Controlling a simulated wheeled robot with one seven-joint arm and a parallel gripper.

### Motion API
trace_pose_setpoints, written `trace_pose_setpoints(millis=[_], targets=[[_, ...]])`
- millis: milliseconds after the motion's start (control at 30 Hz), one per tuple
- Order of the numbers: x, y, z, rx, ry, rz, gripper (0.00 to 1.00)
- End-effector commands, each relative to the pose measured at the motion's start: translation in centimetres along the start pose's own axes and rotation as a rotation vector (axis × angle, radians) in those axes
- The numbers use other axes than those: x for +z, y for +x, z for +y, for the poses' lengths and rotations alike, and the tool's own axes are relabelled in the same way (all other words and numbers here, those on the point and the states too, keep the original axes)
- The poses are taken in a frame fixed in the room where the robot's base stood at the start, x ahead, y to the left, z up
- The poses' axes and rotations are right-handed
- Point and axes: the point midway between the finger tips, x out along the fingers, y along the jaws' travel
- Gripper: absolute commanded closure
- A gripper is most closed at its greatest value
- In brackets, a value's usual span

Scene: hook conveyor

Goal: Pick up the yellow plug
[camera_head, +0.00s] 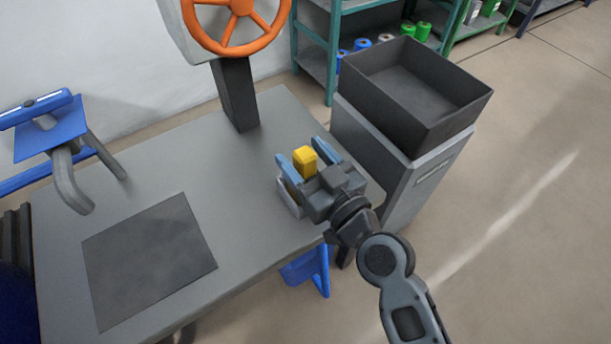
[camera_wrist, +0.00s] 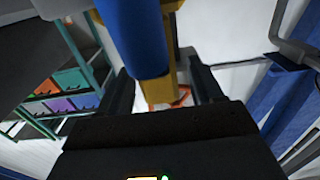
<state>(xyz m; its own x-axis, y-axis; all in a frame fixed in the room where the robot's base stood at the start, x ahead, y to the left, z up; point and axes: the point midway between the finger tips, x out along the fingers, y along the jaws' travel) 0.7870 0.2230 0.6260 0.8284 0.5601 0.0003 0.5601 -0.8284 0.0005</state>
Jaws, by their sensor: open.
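The yellow plug (camera_head: 305,161) is a small yellow block at the right end of the grey table. My gripper (camera_head: 300,152) is open, with one finger on each side of the plug. I cannot tell whether the fingers touch it. In the wrist view a yellow piece (camera_wrist: 171,65) and a blue cylinder (camera_wrist: 134,38) show between the dark fingers of my gripper (camera_wrist: 163,82). I cannot tell how the two pieces join. The plug's lower part is hidden by my gripper in the head view.
The grey table (camera_head: 150,170) carries a dark mat (camera_head: 150,258), and an orange wheel (camera_head: 237,28) on a dark post stands at its back. A dark open bin (camera_head: 405,85) on a grey cabinet stands close to the right. A pale box-like part (camera_head: 289,198) lies beside my gripper.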

Motion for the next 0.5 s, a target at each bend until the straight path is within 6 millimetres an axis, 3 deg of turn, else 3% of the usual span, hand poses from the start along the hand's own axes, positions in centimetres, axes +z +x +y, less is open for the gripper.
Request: trace_pose_setpoints(millis=[133,400,500], targets=[[-0.1,1.6,0.0,0.000,0.001,0.000,0.34],[0.0,1.8,0.0,0.000,0.001,-0.001,0.34],[0.0,1.8,0.0,0.000,0.001,-0.001,0.43]])
